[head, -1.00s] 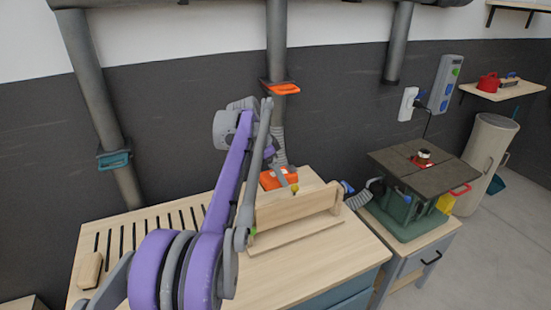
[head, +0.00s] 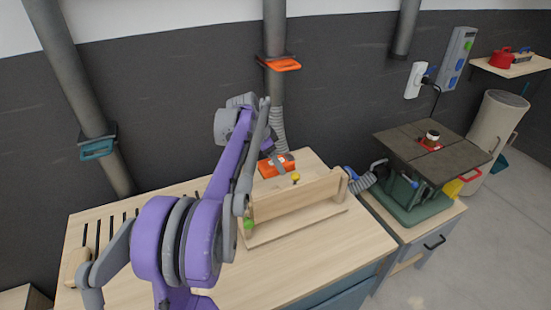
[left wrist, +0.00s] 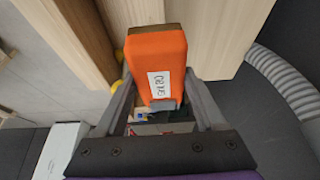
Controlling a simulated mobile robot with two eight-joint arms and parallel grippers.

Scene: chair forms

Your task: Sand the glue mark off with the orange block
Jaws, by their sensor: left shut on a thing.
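My left gripper (head: 277,158) is shut on the orange block (head: 277,167), just behind the upright wooden board of the form (head: 300,197). The left wrist view shows the orange block (left wrist: 158,62) with a white label and a brown face at its far end, between the two grey fingers. Pale wood of the form lies close beyond it there; I cannot tell whether they touch. I cannot make out the glue mark in either view. My right gripper is not in view.
The form stands on a pale workbench (head: 310,262) with slots at its left. A yellow knob (head: 295,178) and a green one (head: 248,224) sit at the form. A grey hose (head: 279,132) hangs behind. A green machine (head: 412,200) stands at the right.

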